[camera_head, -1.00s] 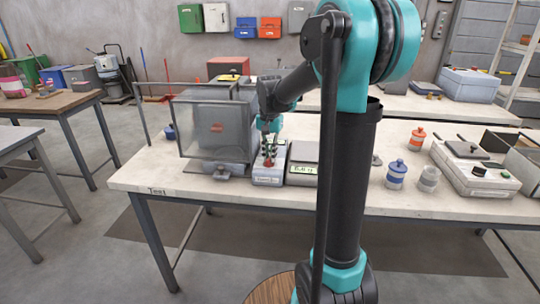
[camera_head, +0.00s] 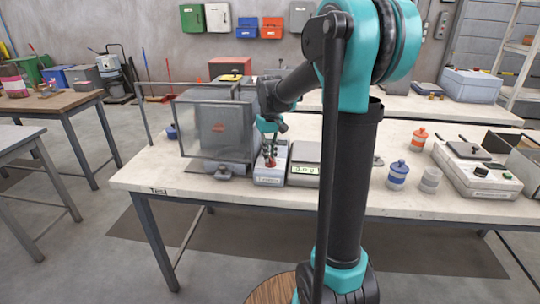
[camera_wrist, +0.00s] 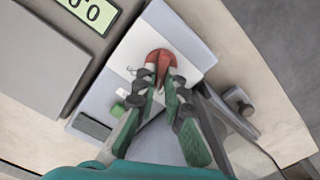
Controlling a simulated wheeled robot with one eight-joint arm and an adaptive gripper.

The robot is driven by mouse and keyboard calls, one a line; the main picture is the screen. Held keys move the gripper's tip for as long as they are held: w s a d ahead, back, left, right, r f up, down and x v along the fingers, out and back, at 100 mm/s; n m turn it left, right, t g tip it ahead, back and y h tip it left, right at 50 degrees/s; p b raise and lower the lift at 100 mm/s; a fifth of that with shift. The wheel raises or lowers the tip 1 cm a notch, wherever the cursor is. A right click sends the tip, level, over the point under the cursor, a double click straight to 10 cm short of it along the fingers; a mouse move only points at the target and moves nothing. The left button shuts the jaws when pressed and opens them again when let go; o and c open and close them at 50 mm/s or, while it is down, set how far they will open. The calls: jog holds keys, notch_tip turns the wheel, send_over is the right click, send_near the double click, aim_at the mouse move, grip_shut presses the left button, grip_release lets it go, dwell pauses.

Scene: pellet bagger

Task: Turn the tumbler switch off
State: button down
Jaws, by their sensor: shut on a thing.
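A pale control box (camera_head: 268,178) stands on the bench between the clear-sided bagger and the scale. A round red knob (camera_wrist: 160,57) is on its top. My gripper (camera_wrist: 163,72) reaches down over the box, and its fingertips are closed on the red knob, partly covering it. The gripper also shows in the head view (camera_head: 269,155). A small silver lever (camera_wrist: 131,71), which looks like the tumbler switch, stands on the box beside the knob, apart from the fingers. Which way it is tilted is too small to tell.
A green button (camera_wrist: 118,109) and a dark display (camera_wrist: 92,127) are on the same box. The clear bagger enclosure (camera_head: 212,130) is close on the left; the scale (camera_head: 304,165) is close on the right. Orange (camera_head: 419,138) and blue-lidded (camera_head: 397,175) jars stand farther right.

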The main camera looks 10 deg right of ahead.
dwell(0.3)
jog(key=c, duration=1.6)
grip_release()
jog(key=shift+r, duration=0.1)
notch_tip(320, 180, up, 12)
